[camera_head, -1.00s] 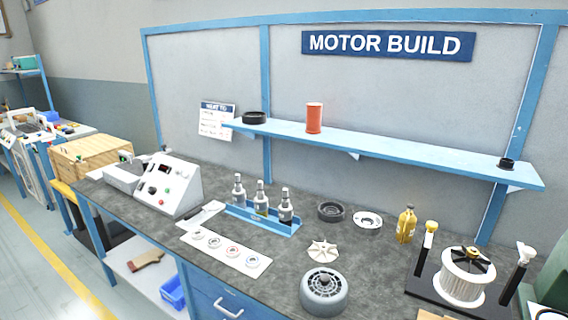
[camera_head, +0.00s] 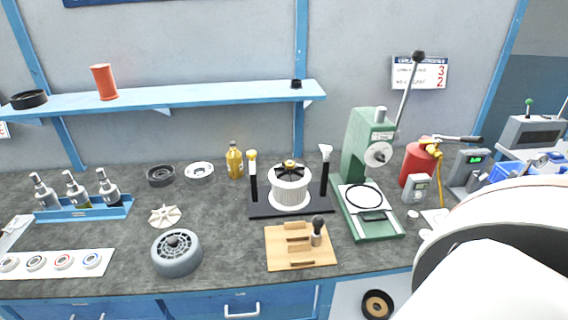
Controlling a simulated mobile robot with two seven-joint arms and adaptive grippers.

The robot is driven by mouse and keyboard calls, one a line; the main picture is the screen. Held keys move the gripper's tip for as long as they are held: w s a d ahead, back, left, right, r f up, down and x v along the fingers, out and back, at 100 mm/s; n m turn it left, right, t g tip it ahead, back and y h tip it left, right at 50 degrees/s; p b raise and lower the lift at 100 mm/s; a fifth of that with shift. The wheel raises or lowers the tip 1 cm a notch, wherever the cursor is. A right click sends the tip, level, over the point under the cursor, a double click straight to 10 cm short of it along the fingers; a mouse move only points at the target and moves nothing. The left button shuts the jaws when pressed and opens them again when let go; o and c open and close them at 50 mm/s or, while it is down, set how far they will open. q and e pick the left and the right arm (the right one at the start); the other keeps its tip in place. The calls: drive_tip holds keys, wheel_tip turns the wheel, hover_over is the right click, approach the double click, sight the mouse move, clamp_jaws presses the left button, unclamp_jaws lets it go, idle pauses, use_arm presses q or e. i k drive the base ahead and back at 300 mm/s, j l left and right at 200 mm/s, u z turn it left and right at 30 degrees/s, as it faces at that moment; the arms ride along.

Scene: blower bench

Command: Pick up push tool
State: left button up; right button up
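A small upright tool with a dark rounded handle (camera_head: 318,224) and a lighter lower part stands at the right of a wooden block (camera_head: 286,260). It looks like the push tool, though the view does not settle this. The wooden block lies on the dark bench top near its front edge and has raised wooden pieces on it. Neither gripper shows. A large white link of my own arm fills the lower right of the view and hides that part of the bench.
A green press (camera_head: 366,160) stands to the right. A grey round housing (camera_head: 177,256) is left of the block.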

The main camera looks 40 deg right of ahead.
sight(318, 221)
drive_tip(key=z, duration=1.5)
drive_tip(key=i+l+u, duration=0.1)
drive_tip(key=l+u, duration=0.2)
drive_tip(key=l, duration=1.3)
drive_tip(key=l+u, duration=0.35)
drive_tip(key=l, duration=1.2)
drive_tip(key=i+j, duration=0.2)
